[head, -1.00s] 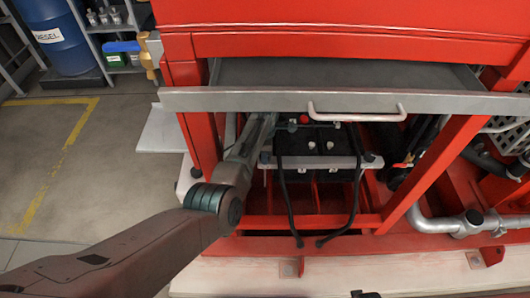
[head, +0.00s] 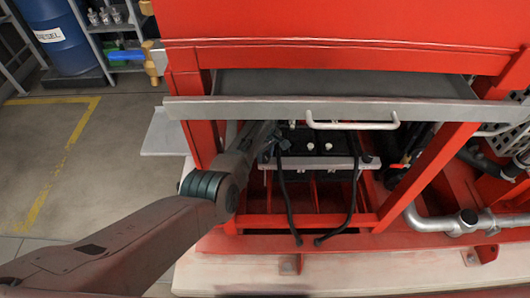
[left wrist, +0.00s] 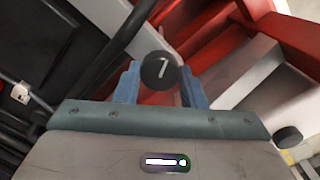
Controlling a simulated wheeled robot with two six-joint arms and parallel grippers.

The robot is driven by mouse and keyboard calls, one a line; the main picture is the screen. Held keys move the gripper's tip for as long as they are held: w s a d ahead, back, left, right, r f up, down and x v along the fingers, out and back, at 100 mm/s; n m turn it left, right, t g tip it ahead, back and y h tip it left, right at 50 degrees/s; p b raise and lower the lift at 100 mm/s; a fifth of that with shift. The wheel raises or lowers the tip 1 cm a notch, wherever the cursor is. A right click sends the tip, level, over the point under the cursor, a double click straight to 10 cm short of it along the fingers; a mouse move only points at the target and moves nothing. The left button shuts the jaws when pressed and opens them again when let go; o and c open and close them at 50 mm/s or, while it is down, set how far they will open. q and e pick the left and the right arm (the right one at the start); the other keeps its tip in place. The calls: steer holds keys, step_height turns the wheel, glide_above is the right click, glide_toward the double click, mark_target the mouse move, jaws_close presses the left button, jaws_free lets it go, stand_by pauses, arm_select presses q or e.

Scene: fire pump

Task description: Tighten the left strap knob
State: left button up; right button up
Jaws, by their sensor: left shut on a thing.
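The left strap knob (left wrist: 160,71) is a round black knob with a white mark on its face. In the left wrist view it sits between the two blue fingers of my left gripper (left wrist: 160,84), which is shut on it. In the head view my left gripper (head: 268,142) reaches under the drawer to the left end of the grey strap bar (head: 315,162). The bar lies across the front of the black battery (head: 318,142), and the arm and gripper hide the left knob there. The right strap knob (head: 367,158) is a small dark shape at the bar's other end. My right gripper is out of view.
A grey drawer (head: 230,108) with a pale handle (head: 352,124) overhangs the battery closely. Red frame posts (head: 437,165) stand either side. Black cables (head: 286,200) hang in front. Floor at the left is clear.

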arm_select(q)
steer(key=m, duration=0.3)
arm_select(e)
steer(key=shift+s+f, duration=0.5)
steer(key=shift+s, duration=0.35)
arm_select(q)
steer(key=shift+m, duration=0.5)
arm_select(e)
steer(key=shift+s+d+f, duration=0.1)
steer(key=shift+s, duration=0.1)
arm_select(q)
steer(key=o, duration=1)
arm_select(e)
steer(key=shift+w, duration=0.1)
arm_select(q)
steer(key=shift+r+p, duration=0.1)
steer(key=shift+p, duration=0.2)
